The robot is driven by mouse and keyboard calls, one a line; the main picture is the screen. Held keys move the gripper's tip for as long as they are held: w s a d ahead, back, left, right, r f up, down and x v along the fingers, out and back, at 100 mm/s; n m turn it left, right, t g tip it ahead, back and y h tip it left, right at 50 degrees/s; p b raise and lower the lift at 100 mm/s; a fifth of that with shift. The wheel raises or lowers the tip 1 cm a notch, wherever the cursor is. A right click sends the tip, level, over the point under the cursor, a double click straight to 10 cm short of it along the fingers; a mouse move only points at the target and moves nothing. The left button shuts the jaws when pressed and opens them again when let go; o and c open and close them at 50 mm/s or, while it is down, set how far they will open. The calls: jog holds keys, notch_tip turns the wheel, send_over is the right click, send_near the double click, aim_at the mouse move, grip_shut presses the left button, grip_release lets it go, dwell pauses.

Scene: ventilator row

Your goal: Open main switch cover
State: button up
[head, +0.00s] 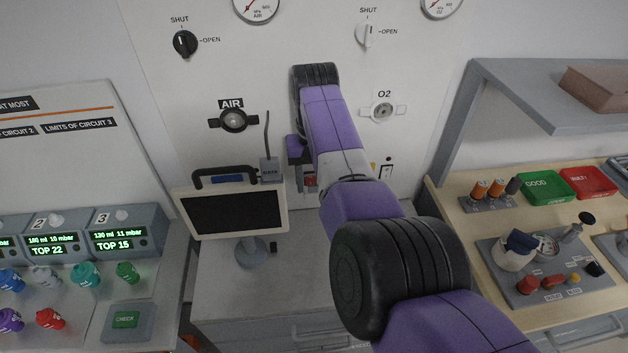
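My arm reaches forward to the white wall panel, and its wrist and forearm block the middle of the view. My gripper (305,178) is at its far end, low in front of the panel, mostly hidden behind my wrist. Its fingers are too small and covered to tell open from shut. A small red part (310,182) shows right at the gripper; it may belong to the main switch, but I cannot tell. No main switch cover can be made out clearly. A small white plate with a dark mark (387,167) is on the panel right of my wrist.
A monitor (232,212) with a black handle stands left of my gripper on a grey cabinet. AIR (233,121) and O2 (383,111) outlets are on the panel. A console with coloured knobs (85,273) is at left. A wooden bench with green (545,186) and red trays is at right.

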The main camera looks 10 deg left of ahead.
jog(key=shift+s+r+b, duration=0.1)
jog(key=shift+r+b, duration=0.6)
jog(key=shift+r, duration=3.2)
